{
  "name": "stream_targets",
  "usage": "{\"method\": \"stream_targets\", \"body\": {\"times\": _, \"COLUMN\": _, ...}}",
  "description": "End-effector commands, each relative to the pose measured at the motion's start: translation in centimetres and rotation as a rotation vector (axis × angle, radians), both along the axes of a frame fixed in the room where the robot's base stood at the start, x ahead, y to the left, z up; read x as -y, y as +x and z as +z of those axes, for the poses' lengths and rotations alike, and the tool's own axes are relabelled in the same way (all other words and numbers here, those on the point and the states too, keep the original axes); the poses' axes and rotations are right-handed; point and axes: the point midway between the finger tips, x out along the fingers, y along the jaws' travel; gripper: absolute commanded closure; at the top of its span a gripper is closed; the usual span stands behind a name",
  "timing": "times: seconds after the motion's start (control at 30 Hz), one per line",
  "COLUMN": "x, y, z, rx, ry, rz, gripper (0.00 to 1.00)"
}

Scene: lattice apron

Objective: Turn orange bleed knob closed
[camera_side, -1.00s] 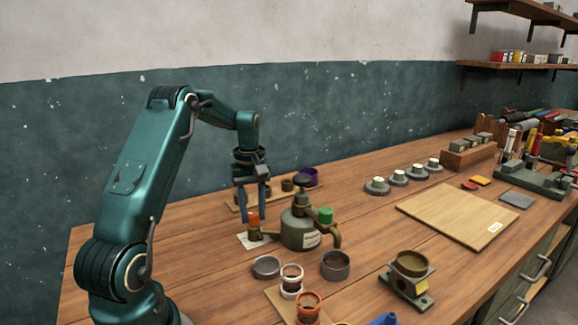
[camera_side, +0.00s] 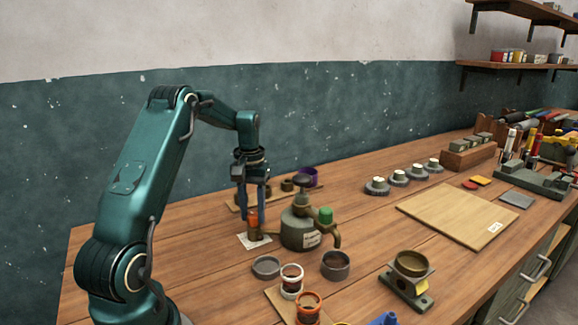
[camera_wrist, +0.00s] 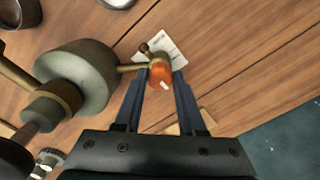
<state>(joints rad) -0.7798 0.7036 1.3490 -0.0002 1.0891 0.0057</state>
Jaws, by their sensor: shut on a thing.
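The orange bleed knob (camera_side: 253,223) sits on a short brass side pipe of the squat grey-green vessel (camera_side: 301,236). My gripper (camera_side: 253,218) points down, with its two dark blue fingers on either side of the knob. In the wrist view the fingers close on the orange knob (camera_wrist: 160,78), which has a pale mark on its top. The brass pipe (camera_wrist: 132,68) runs from the knob to the vessel (camera_wrist: 78,78). A green knob (camera_side: 326,215) tops the spout on the vessel's other side.
A white card (camera_side: 254,240) lies beneath the knob. Wood to the left is clear.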

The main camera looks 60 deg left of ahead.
Motion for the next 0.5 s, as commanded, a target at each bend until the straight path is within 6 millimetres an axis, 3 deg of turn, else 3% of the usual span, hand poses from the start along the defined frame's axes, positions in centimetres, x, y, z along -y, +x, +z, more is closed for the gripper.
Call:
{"method": "stream_targets", "body": {"times": 0.37, "x": 0.00, "y": 0.00, "z": -0.01, "rx": -0.001, "ry": 0.001, "rz": -0.006, "gripper": 1.00}}
{"method": "stream_targets", "body": {"times": 0.4, "x": 0.00, "y": 0.00, "z": -0.01, "rx": -0.001, "ry": 0.001, "rz": -0.006, "gripper": 0.53}}
{"method": "stream_targets", "body": {"times": 0.47, "x": 0.00, "y": 0.00, "z": -0.01, "rx": -0.001, "ry": 0.001, "rz": -0.006, "gripper": 0.31}}
{"method": "stream_targets", "body": {"times": 0.5, "x": 0.00, "y": 0.00, "z": -0.01, "rx": -0.001, "ry": 0.001, "rz": -0.006, "gripper": 0.31}}
